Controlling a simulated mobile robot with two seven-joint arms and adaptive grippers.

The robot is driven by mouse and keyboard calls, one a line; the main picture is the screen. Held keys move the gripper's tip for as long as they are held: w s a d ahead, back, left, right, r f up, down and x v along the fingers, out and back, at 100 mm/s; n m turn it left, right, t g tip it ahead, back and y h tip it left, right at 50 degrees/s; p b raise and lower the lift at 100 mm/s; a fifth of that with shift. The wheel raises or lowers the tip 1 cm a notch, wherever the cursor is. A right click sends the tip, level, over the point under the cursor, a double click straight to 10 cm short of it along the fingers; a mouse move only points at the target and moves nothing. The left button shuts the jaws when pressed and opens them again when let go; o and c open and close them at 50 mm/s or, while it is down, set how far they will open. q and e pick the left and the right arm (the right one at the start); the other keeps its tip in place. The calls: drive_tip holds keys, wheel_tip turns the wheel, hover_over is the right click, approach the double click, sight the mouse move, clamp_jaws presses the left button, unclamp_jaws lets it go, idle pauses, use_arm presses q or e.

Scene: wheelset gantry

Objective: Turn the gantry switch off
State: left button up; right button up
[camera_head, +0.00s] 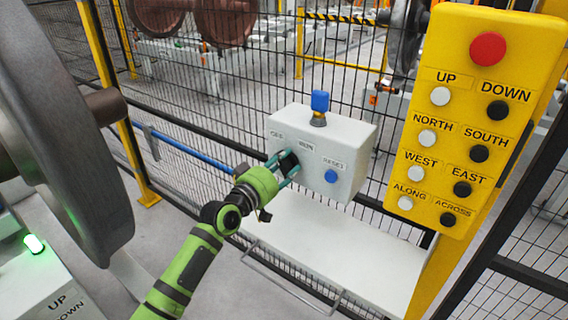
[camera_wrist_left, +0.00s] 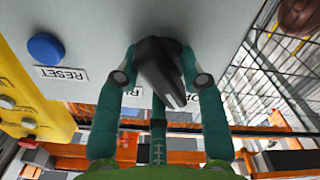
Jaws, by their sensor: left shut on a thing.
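The gantry switch is a black rotary knob (camera_head: 288,161) on the front of a white control box (camera_head: 350,140), below the labels OFF and RUN. My left gripper (camera_head: 283,168) is at the box front, its green fingers shut on the knob from both sides. In the left wrist view the black knob (camera_wrist_left: 165,72) sits between the two fingertips of my left gripper (camera_wrist_left: 162,80). Its handle slants toward the lower right there. The fingers partly hide the labels by the knob, so I cannot tell which one it points to. My right gripper is not in view.
A blue RESET button (camera_head: 331,176) is right of the knob, and a blue-topped fitting (camera_head: 319,108) stands on the box. A yellow pendant (camera_head: 470,110) with several buttons and a red stop is at the right. Mesh fence (camera_head: 220,100) stands behind; a large wheel (camera_head: 65,130) is left.

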use_arm(q)
drive_tip(key=shift+d+n, duration=0.15)
drive_tip(key=shift+n, duration=0.65)
drive_tip(key=shift+r, duration=0.1)
drive_tip(key=o, duration=1)
drive_tip(key=shift+c, duration=0.2)
drive_tip(key=shift+s+a, duration=0.2)
drive_tip(key=shift+a, duration=0.05)
drive_tip(key=v, duration=1.1)
drive_tip(key=shift+s, duration=0.3)
